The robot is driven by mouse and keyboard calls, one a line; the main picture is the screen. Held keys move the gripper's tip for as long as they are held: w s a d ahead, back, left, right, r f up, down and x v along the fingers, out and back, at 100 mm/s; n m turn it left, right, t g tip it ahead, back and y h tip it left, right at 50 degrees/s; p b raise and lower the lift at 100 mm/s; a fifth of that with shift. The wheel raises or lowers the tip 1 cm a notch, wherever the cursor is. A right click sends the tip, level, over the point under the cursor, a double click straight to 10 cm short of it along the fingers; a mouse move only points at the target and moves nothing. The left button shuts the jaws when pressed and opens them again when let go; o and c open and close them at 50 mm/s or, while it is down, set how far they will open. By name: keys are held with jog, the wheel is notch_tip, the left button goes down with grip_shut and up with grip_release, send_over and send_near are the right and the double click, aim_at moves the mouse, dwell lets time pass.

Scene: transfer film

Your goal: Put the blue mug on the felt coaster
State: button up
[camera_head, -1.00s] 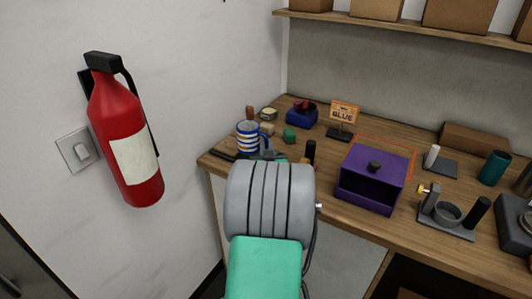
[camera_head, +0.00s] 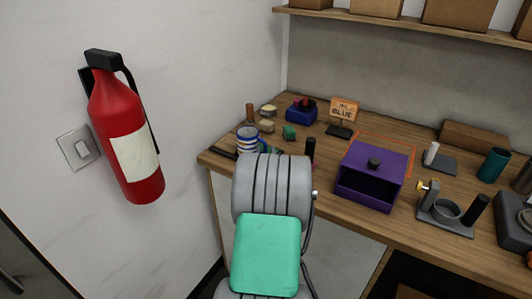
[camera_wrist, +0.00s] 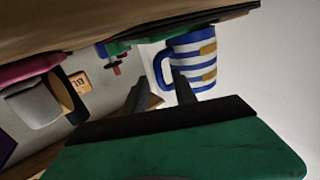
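The blue mug (camera_head: 247,141), with blue and white stripes, stands upright at the left end of the workbench. In the wrist view the mug (camera_wrist: 193,62) shows its handle toward my gripper. Its base appears to touch a thin dark flat piece (camera_wrist: 235,13), probably the felt coaster; a dark edge (camera_head: 221,152) also shows left of the mug in the head view. My gripper (camera_wrist: 160,92) has its two fingers apart, with the handle just beyond or between the tips; I see no finger closed on it. In the head view my arm hides the gripper.
A purple open-fronted box (camera_head: 372,178) stands mid-bench, with a BLUE sign (camera_head: 342,112) behind it. A fire extinguisher (camera_head: 128,135) hangs on the left wall.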

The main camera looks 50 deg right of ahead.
jog(key=shift+r, duration=0.2)
jog(key=b+v, duration=0.3)
jog(key=v, duration=0.9)
jog(key=w+a+f+n+y, duration=0.2)
jog(key=w+a+n+y, duration=0.35)
jog(key=a, duration=0.55)
jog(key=w+a+f+n+y, duration=0.2)
jog(key=w+a+y, duration=0.5)
jog(key=a, duration=0.4)
jog(key=s+a+r+n+g+p, duration=0.1)
jog(key=s+a+g, duration=0.3)
jog(key=a, duration=0.5)
jog(key=s+a+r+n+g+y, duration=0.1)
jog(key=s+a+g, duration=0.3)
jog(key=s+a, duration=0.3)
jog(key=shift+s+a+r+n+p, duration=0.25)
jog(key=shift+s+a+n+p, duration=0.15)
jog(key=shift+a, duration=0.6)
